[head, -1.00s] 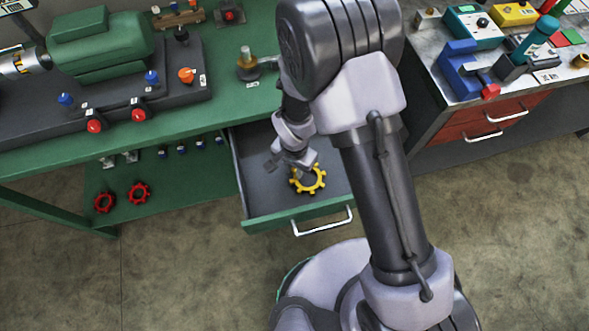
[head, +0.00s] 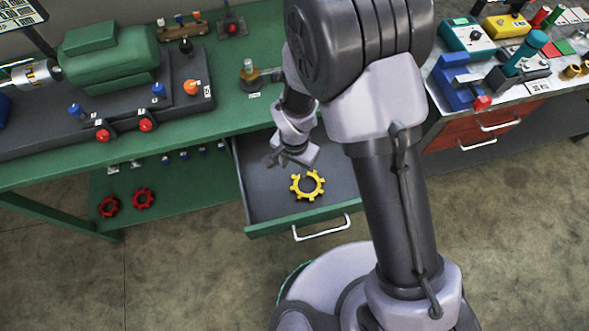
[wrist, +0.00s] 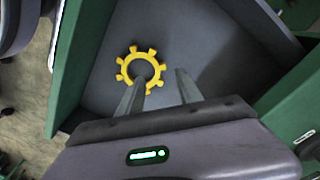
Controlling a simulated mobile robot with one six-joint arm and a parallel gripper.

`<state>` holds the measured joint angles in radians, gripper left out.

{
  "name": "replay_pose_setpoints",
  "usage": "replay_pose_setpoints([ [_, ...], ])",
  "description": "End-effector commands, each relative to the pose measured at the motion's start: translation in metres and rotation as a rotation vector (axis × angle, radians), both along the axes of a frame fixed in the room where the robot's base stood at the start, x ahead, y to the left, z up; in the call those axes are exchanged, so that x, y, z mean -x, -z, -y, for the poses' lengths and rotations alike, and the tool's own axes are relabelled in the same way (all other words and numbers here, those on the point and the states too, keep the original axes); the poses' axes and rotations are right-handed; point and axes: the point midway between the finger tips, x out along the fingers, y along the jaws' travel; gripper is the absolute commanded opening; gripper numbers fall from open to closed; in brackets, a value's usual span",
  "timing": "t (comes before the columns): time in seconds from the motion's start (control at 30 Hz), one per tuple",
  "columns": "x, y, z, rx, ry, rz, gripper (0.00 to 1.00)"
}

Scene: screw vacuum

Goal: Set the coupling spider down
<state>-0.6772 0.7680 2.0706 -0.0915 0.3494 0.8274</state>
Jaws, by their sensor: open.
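The coupling spider (head: 307,197) is a yellow ring with several stubby lobes. It lies flat on the grey floor of the open green drawer (head: 262,226), towards the drawer's front. It also shows in the wrist view (wrist: 125,69), in the upper middle. My gripper (head: 288,163) is open and empty, above the drawer and behind the spider in the head view. In the wrist view my two fingers (wrist: 157,90) are spread apart. The left fingertip overlaps the spider's near edge in the picture. I cannot tell the exact height between them.
Two red spiders (head: 143,198) lie on the bench's lower green shelf. The green bench top (head: 215,113) with a motor rig (head: 110,62) overhangs behind the drawer. A second bench (head: 470,103) with tools stands at the right. The drawer's walls surround my gripper.

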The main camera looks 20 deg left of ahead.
Motion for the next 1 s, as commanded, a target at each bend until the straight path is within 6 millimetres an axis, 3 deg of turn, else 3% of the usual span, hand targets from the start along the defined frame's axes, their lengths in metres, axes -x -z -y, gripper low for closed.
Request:
replay_pose_setpoints([
  [0.03, 0.000, -0.018, 0.000, -0.001, 0.000, 0.001, 0.43],
  [0.1, 0.000, -0.032, 0.000, -0.001, 0.001, 0.001, 0.43],
  [0.37, 0.000, -0.047, 0.000, 0.001, 0.001, -0.001, 0.43],
  [0.47, -0.009, -0.068, 0.007, -0.017, 0.014, 0.018, 0.43],
  [0.57, -0.027, -0.136, 0.037, -0.069, 0.049, 0.076, 0.43],
  [0.63, -0.031, -0.197, 0.073, -0.112, 0.080, 0.136, 0.43],
  [0.7, -0.022, -0.252, 0.112, -0.150, 0.107, 0.206, 0.43],
  [0.8, 0.010, -0.312, 0.162, -0.190, 0.136, 0.315, 0.43],
  [0.9, 0.047, -0.344, 0.191, -0.207, 0.147, 0.411, 0.43],
  [1.0, 0.071, -0.356, 0.204, -0.210, 0.147, 0.473, 0.43],
])
